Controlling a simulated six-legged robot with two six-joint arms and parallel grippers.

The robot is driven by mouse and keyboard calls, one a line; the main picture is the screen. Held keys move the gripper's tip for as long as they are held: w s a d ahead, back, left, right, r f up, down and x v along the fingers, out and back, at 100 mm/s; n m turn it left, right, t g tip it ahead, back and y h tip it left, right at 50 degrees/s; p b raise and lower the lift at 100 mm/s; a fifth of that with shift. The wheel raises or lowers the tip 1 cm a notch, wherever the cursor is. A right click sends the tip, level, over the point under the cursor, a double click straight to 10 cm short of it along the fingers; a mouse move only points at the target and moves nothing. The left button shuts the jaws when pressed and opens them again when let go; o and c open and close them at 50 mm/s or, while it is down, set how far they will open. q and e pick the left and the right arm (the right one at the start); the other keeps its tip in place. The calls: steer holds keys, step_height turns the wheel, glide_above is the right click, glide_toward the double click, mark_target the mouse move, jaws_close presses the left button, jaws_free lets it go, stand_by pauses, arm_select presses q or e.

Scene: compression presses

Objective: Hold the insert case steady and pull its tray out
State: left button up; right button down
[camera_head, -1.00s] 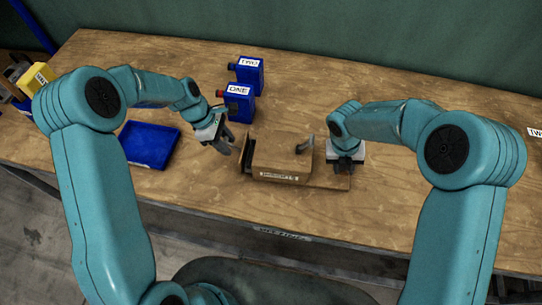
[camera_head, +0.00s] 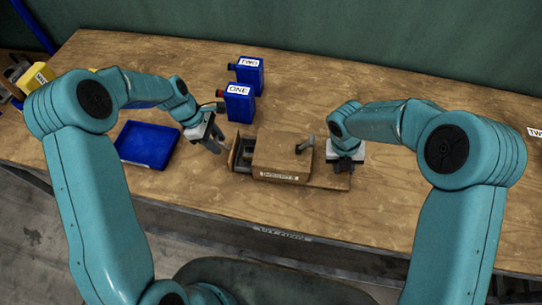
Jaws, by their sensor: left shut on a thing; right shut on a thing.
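The insert case (camera_head: 282,155) is a brown box with a white label on its front, on a flat wooden base near the table's front edge. Its tray (camera_head: 241,154) sticks out of the case's left side, partly drawn out. My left gripper (camera_head: 223,146) is at the tray's left end, shut on it; the exact contact is small and partly hidden. My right gripper (camera_head: 341,164) is at the right of the case, pointing down and shut on a part there; a short dark handle (camera_head: 306,145) shows just left of it. What its jaws grip is mostly hidden.
A blue open bin (camera_head: 148,146) lies left of the case. Two blue units labelled ONE (camera_head: 239,104) and TWO (camera_head: 250,72) stand behind it. Yellow items (camera_head: 38,78) are at the far left.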

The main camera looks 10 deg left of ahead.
arm_select(q)
steer(key=shift+s+a, duration=0.15)
steer(key=shift+a, duration=3.5)
steer(key=o, duration=1.2)
steer(key=shift+o, duration=0.2)
steer(key=v, duration=1.2)
steer(key=shift+r, duration=0.1)
arm_select(e)
steer(key=c, duration=0.8)
jaws_free()
steer(key=shift+o, duration=0.2)
